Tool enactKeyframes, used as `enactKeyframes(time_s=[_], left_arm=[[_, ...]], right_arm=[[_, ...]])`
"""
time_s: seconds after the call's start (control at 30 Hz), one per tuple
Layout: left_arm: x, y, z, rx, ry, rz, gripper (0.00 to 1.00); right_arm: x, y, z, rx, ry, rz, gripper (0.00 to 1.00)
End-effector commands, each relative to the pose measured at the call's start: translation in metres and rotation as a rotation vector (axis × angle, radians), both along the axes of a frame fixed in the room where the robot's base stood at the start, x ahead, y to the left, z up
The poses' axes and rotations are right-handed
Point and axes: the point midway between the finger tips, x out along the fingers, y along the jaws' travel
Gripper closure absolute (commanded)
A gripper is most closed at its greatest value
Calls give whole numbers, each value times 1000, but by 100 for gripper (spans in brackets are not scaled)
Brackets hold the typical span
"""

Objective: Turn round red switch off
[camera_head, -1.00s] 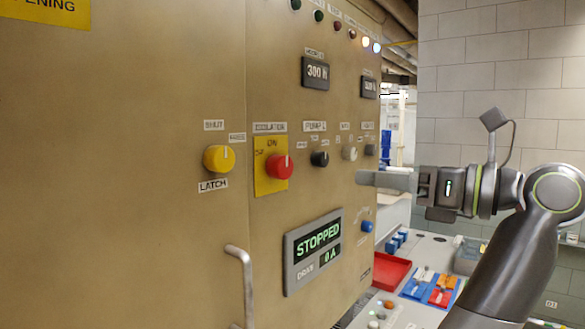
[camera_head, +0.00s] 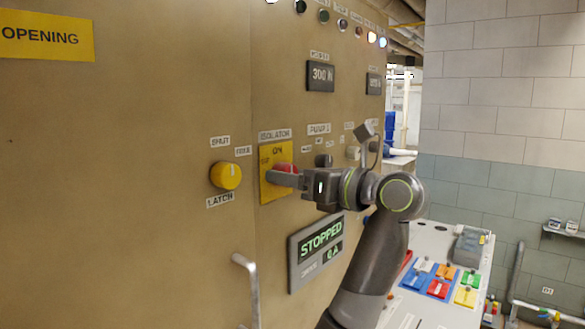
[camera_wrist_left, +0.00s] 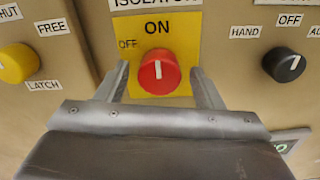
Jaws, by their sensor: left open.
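The round red switch (camera_head: 285,168) is on a yellow plate (camera_head: 268,186) labelled ISOLATOR on the tan cabinet. In the left wrist view the red switch (camera_wrist_left: 158,72) has its white mark pointing up at ON; OFF is printed to the upper left. My left gripper (camera_head: 276,178) is at the switch, covering its lower part in the head view. In the left wrist view the open fingers of my left gripper (camera_wrist_left: 164,82) stand on either side of the switch. I cannot tell whether they touch it. My right gripper is not in view.
A yellow knob (camera_head: 226,175) is to the left, and a black knob (camera_wrist_left: 284,65) to the right. A STOPPED display (camera_head: 316,245) is below. A metal handle (camera_head: 250,285) sticks out at lower left. A bench (camera_head: 425,305) with coloured blocks stands at right.

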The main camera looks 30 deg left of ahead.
Motion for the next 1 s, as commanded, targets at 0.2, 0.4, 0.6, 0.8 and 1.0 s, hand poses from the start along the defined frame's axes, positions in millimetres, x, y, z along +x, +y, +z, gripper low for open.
enactKeyframes(time_s=[0.2,0.4,0.6,0.8,1.0], left_arm=[[0,4,0,0,-1,-1,39],[0,4,0,0,-1,-1,48],[0,4,0,0,-1,-1,74],[0,4,0,0,-4,-1,83],[0,4,-2,-4,-47,-1,83]], right_arm=[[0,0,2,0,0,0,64],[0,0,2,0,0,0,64],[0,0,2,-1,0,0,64],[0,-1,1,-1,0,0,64],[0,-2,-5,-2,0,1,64]])
